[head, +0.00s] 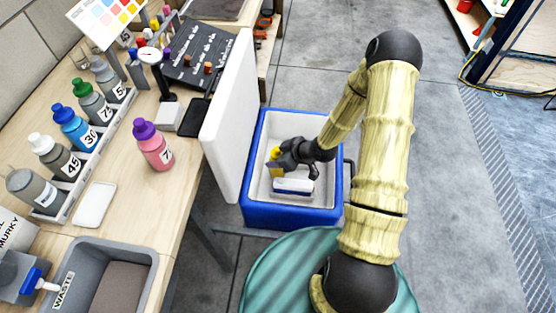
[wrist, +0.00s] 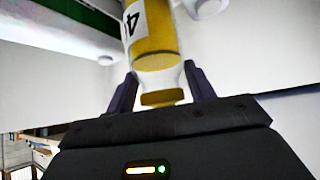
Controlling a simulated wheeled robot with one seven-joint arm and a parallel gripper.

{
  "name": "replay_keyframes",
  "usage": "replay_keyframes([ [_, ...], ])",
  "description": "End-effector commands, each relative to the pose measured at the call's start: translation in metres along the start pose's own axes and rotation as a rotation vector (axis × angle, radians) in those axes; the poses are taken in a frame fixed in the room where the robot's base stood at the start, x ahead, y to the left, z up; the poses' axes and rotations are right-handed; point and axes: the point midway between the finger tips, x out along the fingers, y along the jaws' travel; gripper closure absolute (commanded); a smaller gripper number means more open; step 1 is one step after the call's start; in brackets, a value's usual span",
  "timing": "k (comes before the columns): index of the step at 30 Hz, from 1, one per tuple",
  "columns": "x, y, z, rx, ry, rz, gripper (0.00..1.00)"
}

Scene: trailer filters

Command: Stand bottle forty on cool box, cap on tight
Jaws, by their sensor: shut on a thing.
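A yellow bottle (wrist: 155,45) with a white label, on which a "4" and part of another digit show, is between my gripper's fingers (wrist: 162,82) in the wrist view. The fingers are shut on it at its narrow end, near a yellow cap (wrist: 163,98). In the head view my gripper (head: 281,160) reaches down into the open blue cool box (head: 258,214), and the yellow bottle (head: 275,154) shows at its left. Whether the bottle touches the box floor and how tight the cap sits cannot be told.
The cool box's white lid (head: 232,110) stands open on its left side. A white and blue block (head: 293,186) lies inside the box. On the bench are a pink bottle (head: 154,150), a rack (head: 98,150) of several numbered bottles and a waste bin (head: 150,262). Floor right of the box is clear.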

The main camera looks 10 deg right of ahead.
Motion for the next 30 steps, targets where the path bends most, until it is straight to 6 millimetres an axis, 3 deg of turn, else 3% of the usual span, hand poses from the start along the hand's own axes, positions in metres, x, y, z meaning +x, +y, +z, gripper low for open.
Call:
replay_keyframes([
  [5,0.015,0.000,0.014,-0.001,0.001,-0.001,1.00],
  [17,0.017,0.002,0.018,0.002,0.001,0.003,1.00],
  [18,0.017,0.002,0.018,0.002,0.000,0.003,0.41],
  [30,0.013,0.001,0.014,0.000,0.000,0.002,0.37],
])
